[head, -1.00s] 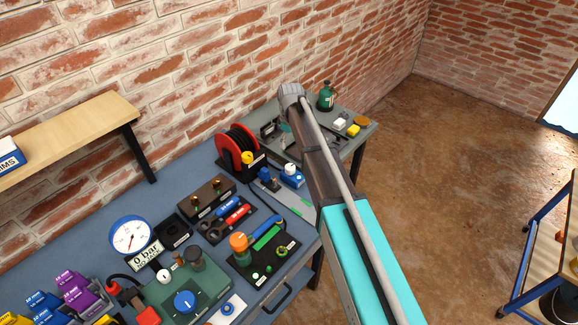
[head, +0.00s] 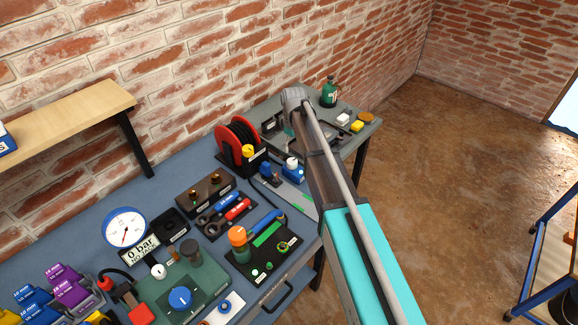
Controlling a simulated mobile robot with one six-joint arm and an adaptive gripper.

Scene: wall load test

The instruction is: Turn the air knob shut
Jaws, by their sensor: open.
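A round blue knob (head: 180,299) sits on a green box (head: 208,291) on the blue bench, with a white pointer line on its face. A yellow knob (head: 248,151) sits at the front of a red hose reel (head: 224,150) further along the bench. No readable label marks either one as the air knob. My arm crosses the right half of the view, and its grey wrist end is over the far end of the bench, well away from the blue knob. My gripper's fingers do not show clearly; the wrist and arm hide them.
A gauge (head: 124,228) stands behind a sign reading 0 bar. Purple and blue blocks (head: 70,286) stand at lower left. A tool tray (head: 222,219) and a black board (head: 265,252) lie mid-bench. A green bottle (head: 329,92) stands on the far grey top. A wooden shelf (head: 65,125) juts out at left.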

